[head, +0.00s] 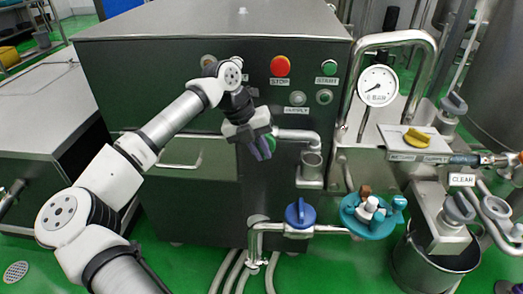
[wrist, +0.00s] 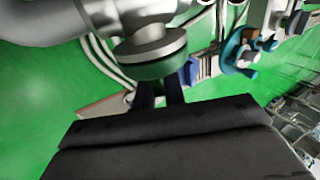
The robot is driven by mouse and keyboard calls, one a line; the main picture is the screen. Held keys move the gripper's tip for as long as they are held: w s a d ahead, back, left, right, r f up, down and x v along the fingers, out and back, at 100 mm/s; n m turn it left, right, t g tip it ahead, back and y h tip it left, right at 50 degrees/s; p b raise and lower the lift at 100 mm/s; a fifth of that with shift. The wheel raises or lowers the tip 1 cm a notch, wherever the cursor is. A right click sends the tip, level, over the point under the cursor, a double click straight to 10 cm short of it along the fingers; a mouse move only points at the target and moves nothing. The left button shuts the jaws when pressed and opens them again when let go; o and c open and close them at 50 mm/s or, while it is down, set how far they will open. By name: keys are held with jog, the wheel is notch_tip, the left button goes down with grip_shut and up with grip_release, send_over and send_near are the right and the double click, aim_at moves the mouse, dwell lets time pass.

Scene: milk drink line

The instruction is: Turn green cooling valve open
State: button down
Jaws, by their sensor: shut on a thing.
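The green cooling valve (head: 272,142) is on the front of the dark machine cabinet, at the left end of a short metal pipe. Most of it is hidden behind my gripper (head: 261,149) in the head view. In the wrist view its green round handle (wrist: 150,68) shows below a metal valve body. My gripper (wrist: 160,94) is shut on the handle's near edge, with both dark fingers against it. How far the handle is turned cannot be told.
A blue valve (head: 299,212) sits lower on the piping. A teal round tray (head: 369,220) with small fittings is at the right, near a gauge (head: 377,86). A red stop button (head: 280,66) and green start button (head: 329,68) are above. Green floor (head: 190,262) is below, with hoses.

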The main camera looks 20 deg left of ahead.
jog(key=h, duration=0.2)
jog(key=t+h+b, duration=0.1)
jog(key=h, duration=0.3)
jog(key=shift+a+f+t+b, duration=0.2)
jog(key=shift+f+t+b, duration=0.1)
jog(key=shift+t+b, duration=0.1)
jog(key=t+h+b, duration=0.1)
jog(key=h+b, duration=0.1)
jog(key=h, duration=0.2)
jog(key=shift+a+f+b, duration=0.1)
jog(key=shift+f+b, duration=0.05)
jog(key=shift+b, duration=0.15)
jog(key=shift+t+h+b, duration=0.5)
jog(key=shift+h+b, duration=0.35)
jog(key=shift+h, duration=0.55)
jog(key=c, duration=1.5)
grip_release()
jog(key=shift+o, duration=0.2)
jog(key=shift+s, duration=0.1)
jog(key=v, duration=1.3)
jog(key=shift+a+b, duration=0.35)
